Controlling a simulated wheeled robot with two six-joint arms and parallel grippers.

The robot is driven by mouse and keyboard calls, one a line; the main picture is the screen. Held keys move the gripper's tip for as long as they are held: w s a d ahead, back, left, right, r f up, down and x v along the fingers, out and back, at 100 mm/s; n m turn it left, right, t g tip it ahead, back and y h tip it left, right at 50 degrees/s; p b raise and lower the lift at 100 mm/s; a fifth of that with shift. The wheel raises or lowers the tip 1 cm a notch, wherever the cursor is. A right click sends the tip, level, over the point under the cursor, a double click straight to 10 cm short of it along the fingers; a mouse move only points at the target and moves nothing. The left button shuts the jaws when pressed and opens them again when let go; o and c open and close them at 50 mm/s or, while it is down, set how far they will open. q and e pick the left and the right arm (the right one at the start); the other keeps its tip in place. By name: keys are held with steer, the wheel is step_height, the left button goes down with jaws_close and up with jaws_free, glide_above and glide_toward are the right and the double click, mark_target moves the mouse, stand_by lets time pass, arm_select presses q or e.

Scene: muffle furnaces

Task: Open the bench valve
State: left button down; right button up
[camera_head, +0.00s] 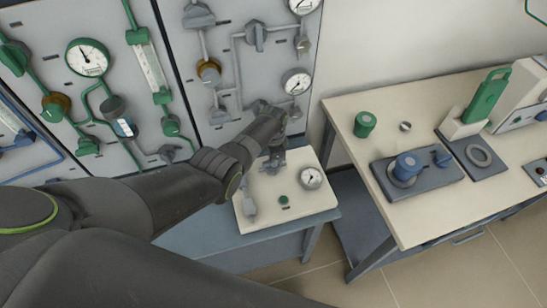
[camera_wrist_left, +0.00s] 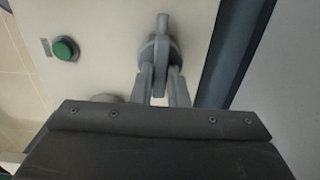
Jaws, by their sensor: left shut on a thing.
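The bench valve (camera_head: 270,168) is a grey fitting on the beige top of a small blue-grey bench below the wall panels. In the left wrist view its grey lever handle (camera_wrist_left: 161,48) stands up from a round base. My left gripper (camera_wrist_left: 162,76) has its two grey fingers closed around the near part of the handle. In the head view my left arm reaches in from the left, and the left gripper (camera_head: 275,152) is at the valve, partly hiding it. My right gripper is not in view.
The bench top (camera_head: 320,202) also carries a gauge (camera_head: 312,178), a green button (camera_head: 283,200) and a grey fitting (camera_head: 249,207). Wall panels with pipes and gauges (camera_head: 88,58) stand behind. A second table (camera_head: 345,110) with a green cylinder (camera_head: 365,124) and equipment is at right.

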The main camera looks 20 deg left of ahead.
arm_select(q)
steer(key=c, duration=1.4)
jaws_free()
steer(key=shift+c, duration=0.2)
steer(key=shift+r, duration=0.1)
steer(key=shift+r+p, duration=0.35)
steer(key=shift+r, duration=0.25)
step_height(320, 180, up, 5)
steer(key=shift+p, duration=0.7)
step_height(320, 180, up, 11)
steer(key=shift+b, duration=0.4)
